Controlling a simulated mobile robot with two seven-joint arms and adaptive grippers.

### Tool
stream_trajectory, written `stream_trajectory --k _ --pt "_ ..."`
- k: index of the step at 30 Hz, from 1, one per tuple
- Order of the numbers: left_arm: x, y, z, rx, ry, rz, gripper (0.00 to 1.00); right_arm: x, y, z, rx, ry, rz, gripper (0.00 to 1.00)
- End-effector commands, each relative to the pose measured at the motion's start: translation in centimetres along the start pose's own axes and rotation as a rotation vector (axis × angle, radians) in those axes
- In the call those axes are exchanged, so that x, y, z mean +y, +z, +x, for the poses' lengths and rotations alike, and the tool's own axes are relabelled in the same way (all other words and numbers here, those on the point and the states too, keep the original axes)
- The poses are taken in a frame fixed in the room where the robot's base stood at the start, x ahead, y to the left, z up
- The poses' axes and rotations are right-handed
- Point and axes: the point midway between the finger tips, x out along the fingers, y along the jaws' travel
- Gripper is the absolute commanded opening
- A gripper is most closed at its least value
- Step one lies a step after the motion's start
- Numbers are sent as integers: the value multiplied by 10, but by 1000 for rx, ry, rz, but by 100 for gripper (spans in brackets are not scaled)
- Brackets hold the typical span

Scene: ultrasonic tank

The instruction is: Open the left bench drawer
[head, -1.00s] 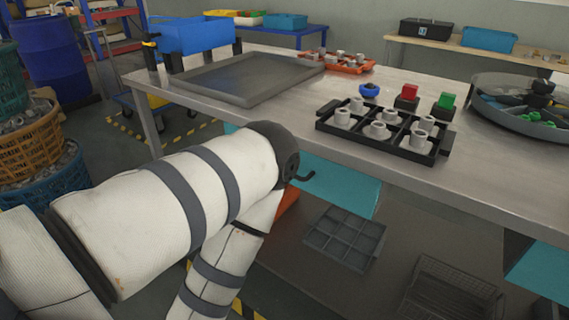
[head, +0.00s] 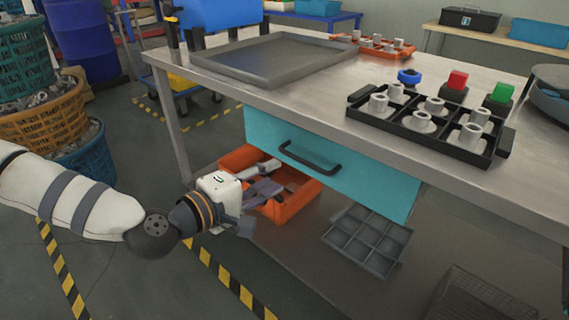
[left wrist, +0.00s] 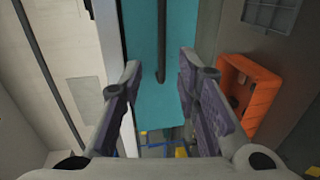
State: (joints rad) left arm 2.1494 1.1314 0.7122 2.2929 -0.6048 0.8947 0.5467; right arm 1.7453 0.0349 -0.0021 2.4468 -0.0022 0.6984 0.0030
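The left bench drawer (head: 330,168) is a teal front under the steel bench top, with a black bar handle (head: 310,160). No gap shows around it, so it looks closed. My left gripper (head: 272,178) is in front of the drawer, left of and slightly below the handle, and apart from it. In the left wrist view my left gripper (left wrist: 165,85) has its two fingers spread with nothing between them. The teal drawer front (left wrist: 150,100) and the dark handle (left wrist: 161,40) show beyond the fingers. My right gripper is in neither view.
An orange bin (head: 290,205) and a grey compartment tray (head: 368,240) sit on the lower shelf. On the bench top (head: 300,100) are a black rack (head: 450,140) of grey parts and a flat grey tray (head: 265,60).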

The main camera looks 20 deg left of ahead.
Motion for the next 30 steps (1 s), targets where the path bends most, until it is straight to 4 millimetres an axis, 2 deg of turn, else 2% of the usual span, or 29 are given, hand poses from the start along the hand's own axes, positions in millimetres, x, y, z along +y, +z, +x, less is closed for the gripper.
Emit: stream_trajectory --k 9,15,25,29,30 --pt "-5 3 77 -6 -8 3 30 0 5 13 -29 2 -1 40" --pt "-4 3 108 -5 -8 2 30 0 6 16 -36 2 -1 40" --pt "-2 3 114 -5 -7 2 30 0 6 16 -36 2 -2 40" --pt "-3 3 114 -5 -7 2 0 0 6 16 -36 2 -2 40" --pt "-3 3 114 -5 -7 2 0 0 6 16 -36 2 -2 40"
